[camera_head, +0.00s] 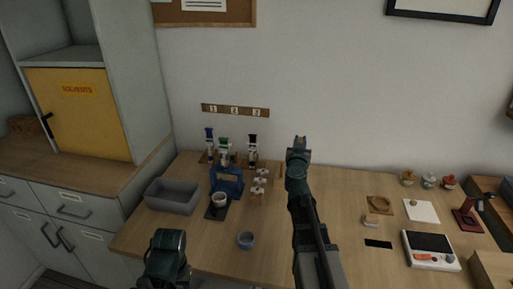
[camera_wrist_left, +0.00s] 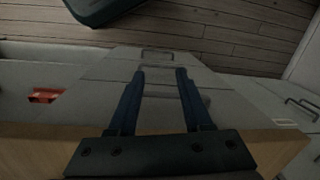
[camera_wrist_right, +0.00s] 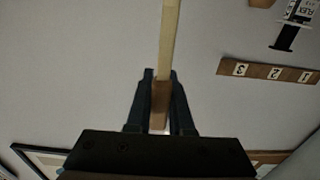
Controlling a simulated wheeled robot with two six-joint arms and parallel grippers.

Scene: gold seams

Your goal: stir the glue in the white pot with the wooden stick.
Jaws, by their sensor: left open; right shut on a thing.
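The white pot (camera_head: 219,199) stands on a small dark plate (camera_head: 217,212) on the left part of the table. What is inside it is too small to tell. My right gripper (camera_head: 298,143) is raised to the right of the pot, in front of the wall. In the right wrist view its fingers (camera_wrist_right: 160,78) are shut on the pale wooden stick (camera_wrist_right: 168,38), which extends beyond the fingertips, clear of the pot. My left gripper (camera_wrist_left: 160,71) is open and empty in the left wrist view, above drawer fronts and floor. In the head view only part of my left arm shows, at the bottom.
Syringes (camera_head: 252,148) stand at the back. A scale-like device (camera_head: 431,250) sits at right. The table's middle is mostly clear.

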